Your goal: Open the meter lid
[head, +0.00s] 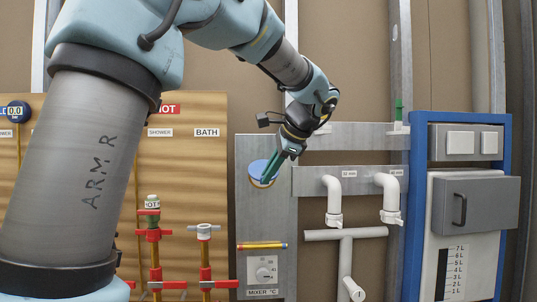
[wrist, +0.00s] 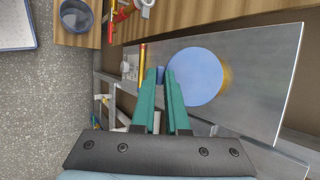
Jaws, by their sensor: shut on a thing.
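The meter lid (head: 256,168) is a round light-blue disc on the upright grey metal panel. It also shows in the wrist view (wrist: 197,77), with a brass-coloured rim showing past its right side. I cannot tell how far the lid is tilted from the panel. My gripper (head: 266,180) is at the lid, its green fingers partly covering it. In the wrist view my gripper (wrist: 161,76) is shut on a small dark-blue piece at the lid's left edge, which looks like the lid's tab. The meter face is not visible.
A yellow and red pencil-like bar (head: 262,245) and a mixer dial (head: 263,272) are below the lid. White pipes (head: 338,236) stand to the right, beside a blue-framed cistern unit (head: 462,206). Red-valved pipes (head: 205,262) are on the wooden board at left.

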